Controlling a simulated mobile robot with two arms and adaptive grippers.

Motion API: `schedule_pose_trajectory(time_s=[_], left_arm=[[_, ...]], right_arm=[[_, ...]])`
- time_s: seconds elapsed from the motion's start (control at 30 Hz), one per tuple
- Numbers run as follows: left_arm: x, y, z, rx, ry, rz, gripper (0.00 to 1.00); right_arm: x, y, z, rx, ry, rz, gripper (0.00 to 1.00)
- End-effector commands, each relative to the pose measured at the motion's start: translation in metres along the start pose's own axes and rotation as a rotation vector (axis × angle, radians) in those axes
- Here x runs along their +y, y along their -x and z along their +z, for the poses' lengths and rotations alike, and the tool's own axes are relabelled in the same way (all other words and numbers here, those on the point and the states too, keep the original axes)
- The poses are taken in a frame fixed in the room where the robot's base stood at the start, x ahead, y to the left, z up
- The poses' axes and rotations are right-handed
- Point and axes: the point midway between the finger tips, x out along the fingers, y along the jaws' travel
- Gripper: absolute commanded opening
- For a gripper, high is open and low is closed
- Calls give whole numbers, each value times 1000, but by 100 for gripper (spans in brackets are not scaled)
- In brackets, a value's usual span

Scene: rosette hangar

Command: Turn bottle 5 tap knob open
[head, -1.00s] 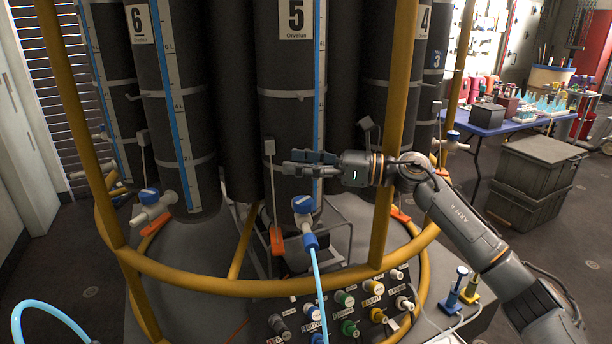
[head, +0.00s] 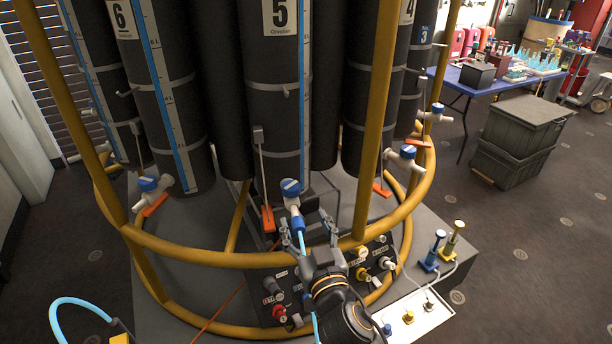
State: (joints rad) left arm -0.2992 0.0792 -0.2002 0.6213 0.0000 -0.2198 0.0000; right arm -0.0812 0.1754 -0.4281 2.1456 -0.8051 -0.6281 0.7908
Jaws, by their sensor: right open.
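Bottle 5 (head: 276,110) is a tall dark cylinder in the middle of the head view, with a blue level strip on its right side. Its tap (head: 294,207) is white with a round blue knob (head: 290,187) on top, low at the front of the bottle. A light blue hose (head: 302,242) hangs from the tap. My right gripper (head: 309,232) is open just below the tap, fingers pointing up and away from me, one on each side of the hose. It appears apart from the knob. It hides part of the panel and the hose. My left gripper is out of view.
A yellow ring rail (head: 200,255) with posts surrounds the bottles. Bottle 6's tap (head: 152,188) is at left; another blue-knobbed tap (head: 403,157) is at right. A connector panel (head: 270,290) lies below. An orange lever (head: 267,218) hangs left of the tap.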

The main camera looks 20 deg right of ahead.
Motion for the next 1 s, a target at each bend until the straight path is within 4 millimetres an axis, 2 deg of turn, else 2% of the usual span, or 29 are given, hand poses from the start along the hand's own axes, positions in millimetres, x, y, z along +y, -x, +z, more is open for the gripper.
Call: schedule_pose_trajectory(time_s=[0.17,0.7,0.83,1.0], left_arm=[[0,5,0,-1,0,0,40],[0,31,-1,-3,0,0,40],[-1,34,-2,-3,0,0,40],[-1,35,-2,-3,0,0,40]], right_arm=[[0,-6,1,-20,-44,14,63],[2,-107,2,-18,-37,14,63],[2,-123,4,-18,-37,13,63],[2,-133,4,-18,-39,13,63]])
